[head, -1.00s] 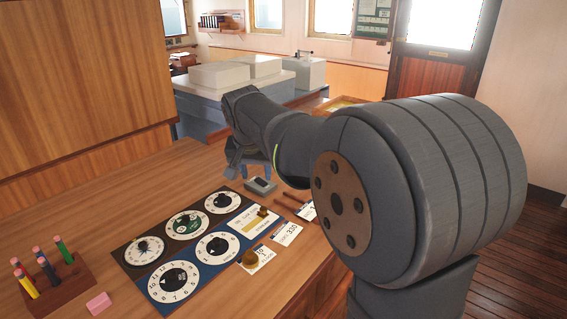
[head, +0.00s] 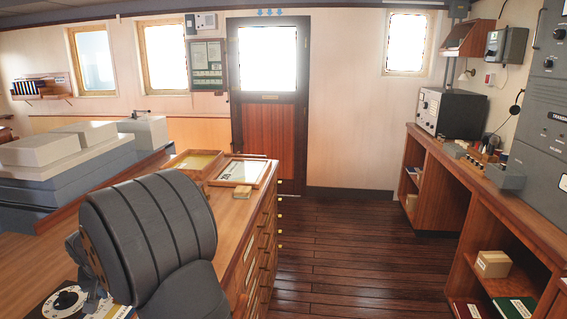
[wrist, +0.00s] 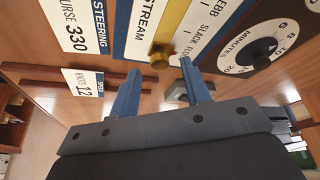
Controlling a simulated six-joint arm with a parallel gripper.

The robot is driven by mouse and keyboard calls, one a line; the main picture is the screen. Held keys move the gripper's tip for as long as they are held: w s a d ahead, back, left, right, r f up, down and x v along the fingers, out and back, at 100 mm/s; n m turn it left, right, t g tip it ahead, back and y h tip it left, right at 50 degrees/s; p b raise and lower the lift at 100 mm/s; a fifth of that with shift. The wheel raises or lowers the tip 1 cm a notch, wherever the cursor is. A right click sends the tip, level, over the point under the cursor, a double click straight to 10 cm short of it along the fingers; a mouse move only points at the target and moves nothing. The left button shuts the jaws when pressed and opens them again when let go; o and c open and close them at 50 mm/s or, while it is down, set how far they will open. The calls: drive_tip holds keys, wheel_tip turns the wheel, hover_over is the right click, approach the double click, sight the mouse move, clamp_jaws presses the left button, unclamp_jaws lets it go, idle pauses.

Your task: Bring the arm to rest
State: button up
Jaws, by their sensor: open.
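My gripper (wrist: 160,92) shows in the wrist view with its two blue fingers apart and nothing between them. It hangs above the wooden desk (wrist: 140,85), and its fingertips point toward a brass knob (wrist: 160,58) on the stream panel (wrist: 150,28). I cannot tell the exact gap, but no contact shows.
A dial (wrist: 252,48) and a course card (wrist: 75,22) lie near the gripper. A speed card (wrist: 90,88) lies by a dark rail. In the head view, framed trays (head: 240,172) sit on the desk's far end. Open floor (head: 345,250) separates it from the radio bench (head: 465,170).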

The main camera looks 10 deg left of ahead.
drive_tip(key=shift+w+a+f, duration=0.15)
drive_tip(key=shift+w+f, duration=0.05)
drive_tip(key=shift+f, duration=0.35)
drive_tip(key=shift+r, duration=0.15)
